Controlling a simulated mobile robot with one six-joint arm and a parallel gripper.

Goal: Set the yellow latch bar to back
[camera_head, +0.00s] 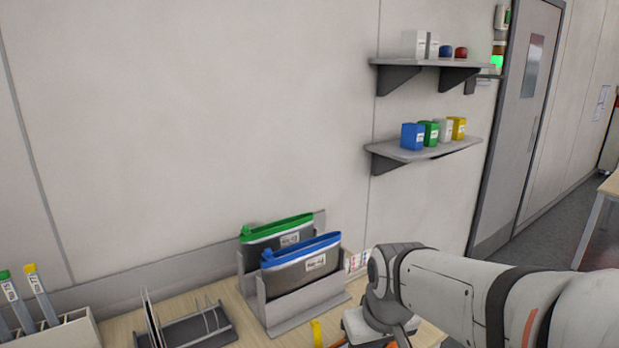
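A small yellow upright piece (317,333) shows at the bottom edge, in front of the grey pouch holder. It may be part of the yellow latch bar, but the frame cuts it off and I cannot tell its setting. My arm reaches in from the right, and its wrist end is bent down to the right of the yellow piece. The fingers of my gripper are not in view, so I cannot see whether it touches anything.
A grey holder (293,309) with blue-topped (301,271) and green-topped pouches (276,234) stands on the wooden table against the wall. A dark rack (186,329) and a tube box (72,333) are to the left. Wall shelves (428,151) with small boxes hang above my arm.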

